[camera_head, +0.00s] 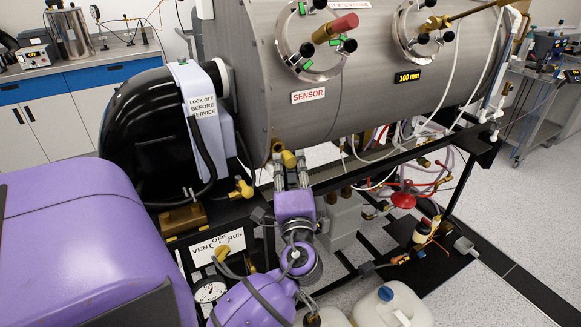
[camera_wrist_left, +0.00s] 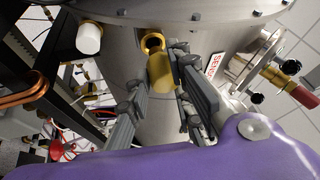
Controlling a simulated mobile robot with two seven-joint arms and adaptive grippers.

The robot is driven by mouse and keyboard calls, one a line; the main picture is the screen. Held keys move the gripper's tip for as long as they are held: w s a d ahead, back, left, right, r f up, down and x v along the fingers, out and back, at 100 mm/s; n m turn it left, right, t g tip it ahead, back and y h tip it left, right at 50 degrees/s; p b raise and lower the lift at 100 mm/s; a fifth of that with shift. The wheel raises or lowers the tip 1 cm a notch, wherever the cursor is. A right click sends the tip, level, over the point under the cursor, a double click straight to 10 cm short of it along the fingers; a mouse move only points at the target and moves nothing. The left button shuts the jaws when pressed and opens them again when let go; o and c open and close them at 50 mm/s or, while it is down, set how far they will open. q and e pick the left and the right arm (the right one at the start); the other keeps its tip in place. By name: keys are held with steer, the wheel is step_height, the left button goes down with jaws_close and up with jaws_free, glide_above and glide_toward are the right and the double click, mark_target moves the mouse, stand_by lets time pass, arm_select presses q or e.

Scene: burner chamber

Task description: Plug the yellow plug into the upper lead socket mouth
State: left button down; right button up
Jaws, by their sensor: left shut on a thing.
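The yellow plug (camera_head: 288,159) is between the fingertips of my left gripper (camera_head: 291,170), just under the belly of the grey steel chamber. In the left wrist view the yellow plug (camera_wrist_left: 161,73) shows as a short cylinder, with my left gripper (camera_wrist_left: 155,70) shut on it. A brass ring-shaped mouth (camera_wrist_left: 152,42), which looks like the lead socket mouth, lies just beyond the plug's far end. The plug seems close to this mouth and roughly lined up; I cannot tell whether they touch. My right gripper is not in view.
The steel chamber (camera_head: 370,90) with a SENSOR label and ports fills the area above. A black motor housing (camera_head: 150,130) stands left of my gripper. Frame rails, tubes and a red funnel (camera_head: 403,199) are at right. White canisters (camera_head: 390,305) stand below on the floor.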

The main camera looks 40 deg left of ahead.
arm_select(q)
steer(key=shift+a, duration=0.2)
steer(key=shift+w+a, duration=0.25)
steer(key=shift+a, duration=0.45)
steer(key=shift+w+a, duration=0.2)
steer(key=shift+a, duration=0.45)
steer(key=c, duration=1.5)
jaws_free()
steer(key=v, duration=1.2)
